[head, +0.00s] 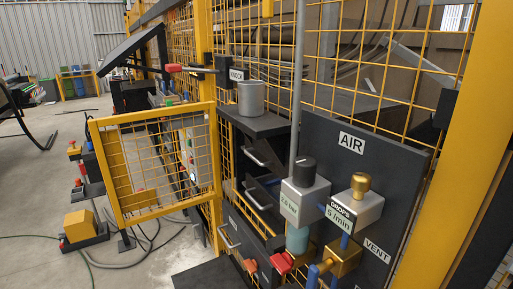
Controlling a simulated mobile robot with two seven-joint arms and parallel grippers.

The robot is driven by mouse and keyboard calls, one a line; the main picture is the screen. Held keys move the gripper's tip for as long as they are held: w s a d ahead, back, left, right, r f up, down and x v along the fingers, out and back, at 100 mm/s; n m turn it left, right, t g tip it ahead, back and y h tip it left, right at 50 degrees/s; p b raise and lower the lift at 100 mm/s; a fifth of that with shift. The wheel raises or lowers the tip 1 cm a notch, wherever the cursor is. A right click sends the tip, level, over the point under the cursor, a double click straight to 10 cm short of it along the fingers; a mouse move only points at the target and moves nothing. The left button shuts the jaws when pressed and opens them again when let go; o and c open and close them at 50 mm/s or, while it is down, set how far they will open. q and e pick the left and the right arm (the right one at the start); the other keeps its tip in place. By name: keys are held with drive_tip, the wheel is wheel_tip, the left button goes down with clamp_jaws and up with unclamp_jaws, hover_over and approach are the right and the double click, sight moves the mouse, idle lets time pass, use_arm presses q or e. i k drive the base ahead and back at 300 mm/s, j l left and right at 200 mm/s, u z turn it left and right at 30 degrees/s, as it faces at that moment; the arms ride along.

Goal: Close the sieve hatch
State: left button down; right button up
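A yellow-framed wire mesh hatch (150,115) stands swung out from the yellow fence at left of centre in the head view. Its right side is at the fence post (205,130) and its left side juts into the aisle, so it is open. No label on it is readable, so I cannot tell for sure that it is the sieve hatch. A panel with small coloured buttons (190,150) shows through its mesh. Neither of my grippers is in view.
A red-handled lever (173,68) sticks out above the hatch, beside a KNOCK label (238,75). A grey cup (251,98) stands on a dark shelf (262,124). An AIR panel (400,150) with knobs is at right. Yellow-topped pedal (80,226) and cables lie on the floor.

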sight(109, 152)
drive_tip(key=k, duration=1.15)
drive_tip(key=k+z, duration=0.1)
drive_tip(key=z, duration=1.95)
drive_tip(key=j+z, duration=0.15)
drive_tip(key=z, duration=0.15)
drive_tip(key=k+j, duration=0.1)
drive_tip(key=j, duration=0.35)
drive_tip(key=k+j, duration=0.15)
drive_tip(key=j, duration=0.3)
drive_tip(key=k+j, duration=0.1)
drive_tip(key=j, duration=0.4)
drive_tip(key=k+j, duration=0.1)
drive_tip(key=j, duration=0.35)
drive_tip(key=k+j, duration=0.1)
drive_tip(key=j, duration=0.35)
drive_tip(key=k+j, duration=0.15)
drive_tip(key=j, duration=0.3)
